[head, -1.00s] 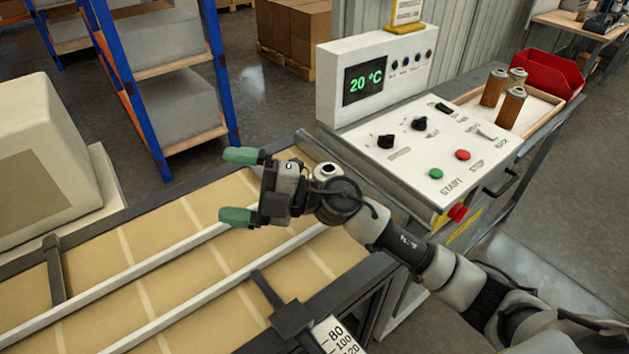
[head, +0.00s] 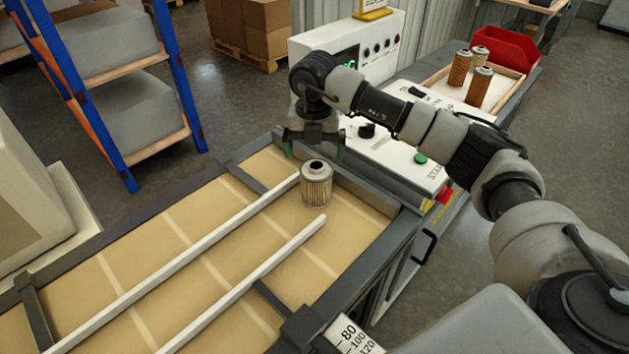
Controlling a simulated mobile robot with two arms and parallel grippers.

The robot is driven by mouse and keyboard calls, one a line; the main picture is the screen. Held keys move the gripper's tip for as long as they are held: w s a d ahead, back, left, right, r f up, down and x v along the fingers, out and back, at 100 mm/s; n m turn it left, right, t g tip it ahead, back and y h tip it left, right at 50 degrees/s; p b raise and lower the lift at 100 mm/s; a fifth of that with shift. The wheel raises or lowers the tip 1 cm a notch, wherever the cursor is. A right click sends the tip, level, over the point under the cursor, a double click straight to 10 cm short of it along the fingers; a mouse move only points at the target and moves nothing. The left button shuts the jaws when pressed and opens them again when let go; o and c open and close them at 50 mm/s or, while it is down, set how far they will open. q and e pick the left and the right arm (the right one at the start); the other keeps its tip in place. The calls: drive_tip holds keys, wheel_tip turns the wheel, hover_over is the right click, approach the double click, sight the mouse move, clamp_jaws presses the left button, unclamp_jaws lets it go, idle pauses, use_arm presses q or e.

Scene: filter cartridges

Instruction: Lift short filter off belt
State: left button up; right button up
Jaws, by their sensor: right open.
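My left gripper is not in view.
Two white rails (head: 245,275) run along the belt, inside a dark frame. The control panel (head: 405,165) stands right of the belt end, partly behind my right arm. Several brown filters (head: 478,85) stand in a tray beside a red bin (head: 503,50). Shelving is at left.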

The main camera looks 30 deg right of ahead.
sight(316, 165)
wheel_tip(316, 165, down, 2)
drive_tip(key=f, duration=0.1)
drive_tip(key=f+p, duration=0.1)
drive_tip(key=f, duration=0.1)
drive_tip(key=f+p, duration=0.1)
drive_tip(key=shift+s+d+f, duration=0.1)
drive_tip(key=shift+s+f, duration=0.2)
drive_tip(key=shift+f, duration=0.45)
drive_tip(key=shift+c, duration=0.5)
drive_tip(key=c, duration=0.8)
drive_tip(key=shift+r, duration=0.15)
